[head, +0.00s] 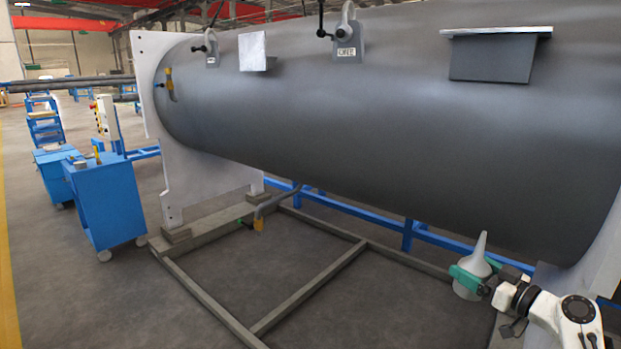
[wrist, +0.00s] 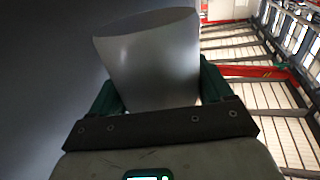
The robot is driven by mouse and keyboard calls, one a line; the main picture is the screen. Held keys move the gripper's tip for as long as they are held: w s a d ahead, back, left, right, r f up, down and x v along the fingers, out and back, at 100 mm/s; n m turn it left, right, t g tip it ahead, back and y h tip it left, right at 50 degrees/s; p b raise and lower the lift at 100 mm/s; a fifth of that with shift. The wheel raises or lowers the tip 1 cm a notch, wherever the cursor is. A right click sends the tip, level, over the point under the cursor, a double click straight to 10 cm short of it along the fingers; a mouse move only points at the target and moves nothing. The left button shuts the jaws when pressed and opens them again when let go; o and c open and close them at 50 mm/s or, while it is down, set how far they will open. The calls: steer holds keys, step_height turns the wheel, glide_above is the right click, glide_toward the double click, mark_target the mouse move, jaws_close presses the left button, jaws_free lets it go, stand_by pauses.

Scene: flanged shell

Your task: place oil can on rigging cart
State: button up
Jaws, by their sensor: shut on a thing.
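The oil can (head: 468,287) is grey with a tall conical spout, at the lower right of the head view. My gripper (head: 472,277) is shut on it, with green fingers on its sides. The can is roughly upright, held in front of the big shell. In the wrist view the can's grey body (wrist: 155,65) stands between the green fingers (wrist: 158,92). A blue cart (head: 108,200) stands at the left with small items on top, far from my gripper. I cannot tell for sure that it is the rigging cart.
A large dark grey flanged shell (head: 370,120) spans the view on pale end plates (head: 205,185). A floor frame (head: 300,300) lies beneath it. A second blue cart (head: 55,172) stands behind the first. Open floor (head: 90,310) lies at the lower left.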

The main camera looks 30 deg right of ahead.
steer(key=w+a+f, duration=0.2)
steer(key=a+f, duration=0.7)
steer(key=a, duration=0.2)
steer(key=w+a+f, duration=0.2)
steer(key=a+f, duration=0.6)
steer(key=a, duration=0.3)
steer(key=s+a+f, duration=0.1)
steer(key=a+f, duration=0.3)
steer(key=a, duration=0.7)
steer(key=s+a+f, duration=0.2)
steer(key=a+f, duration=0.3)
steer(key=a, duration=0.6)
steer(key=shift+s+a+f+y, duration=0.15)
steer(key=shift+s+a+y, duration=0.05)
steer(key=shift+s+y, duration=0.1)
steer(key=shift+d, duration=0.15)
